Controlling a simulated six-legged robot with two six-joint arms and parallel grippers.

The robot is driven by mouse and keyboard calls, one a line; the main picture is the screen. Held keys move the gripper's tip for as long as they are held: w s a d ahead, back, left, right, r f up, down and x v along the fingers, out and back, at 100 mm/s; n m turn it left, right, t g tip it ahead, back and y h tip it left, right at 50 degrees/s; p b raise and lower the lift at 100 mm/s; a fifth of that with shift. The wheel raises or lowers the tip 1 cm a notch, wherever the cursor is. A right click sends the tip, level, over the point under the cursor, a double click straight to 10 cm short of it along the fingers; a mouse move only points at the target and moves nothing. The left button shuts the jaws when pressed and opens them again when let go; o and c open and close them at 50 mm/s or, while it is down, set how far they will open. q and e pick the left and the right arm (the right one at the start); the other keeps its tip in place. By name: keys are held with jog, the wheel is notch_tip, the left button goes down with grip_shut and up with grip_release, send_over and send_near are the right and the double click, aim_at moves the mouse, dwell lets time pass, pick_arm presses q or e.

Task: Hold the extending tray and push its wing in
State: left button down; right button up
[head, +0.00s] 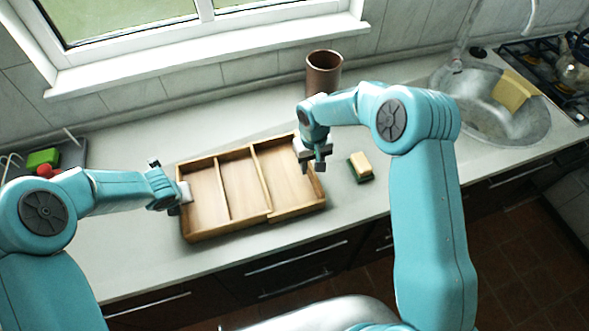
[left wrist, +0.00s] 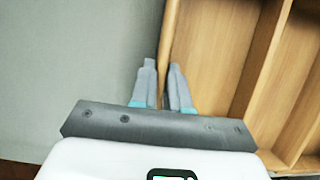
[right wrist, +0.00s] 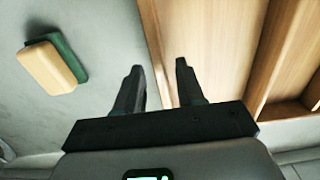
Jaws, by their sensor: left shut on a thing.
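The wooden extending tray (head: 208,198) lies on the grey counter, with long compartments divided by thin walls. Its wing (head: 280,178) is the right-hand section, with a small step in the front edge where it meets the body. My left gripper (head: 182,193) is shut on the tray's left wall, which runs between its fingers in the left wrist view (left wrist: 162,66). My right gripper (head: 312,166) is at the wing's right wall. In the right wrist view its fingers (right wrist: 158,68) are apart, one on each side of that wall; contact is unclear.
A sponge (head: 360,166) lies just right of the wing. A brown canister (head: 323,72) stands behind, near the wall. The sink (head: 480,100) is at the far right. A green and red item group (head: 43,160) is at the far left. Counter in front of the tray is narrow.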

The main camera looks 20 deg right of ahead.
aim_at(282, 185)
jog(key=shift+f, duration=1.7)
grip_shut()
jog(key=a, duration=0.9)
grip_release()
notch_tip(282, 185, up, 12)
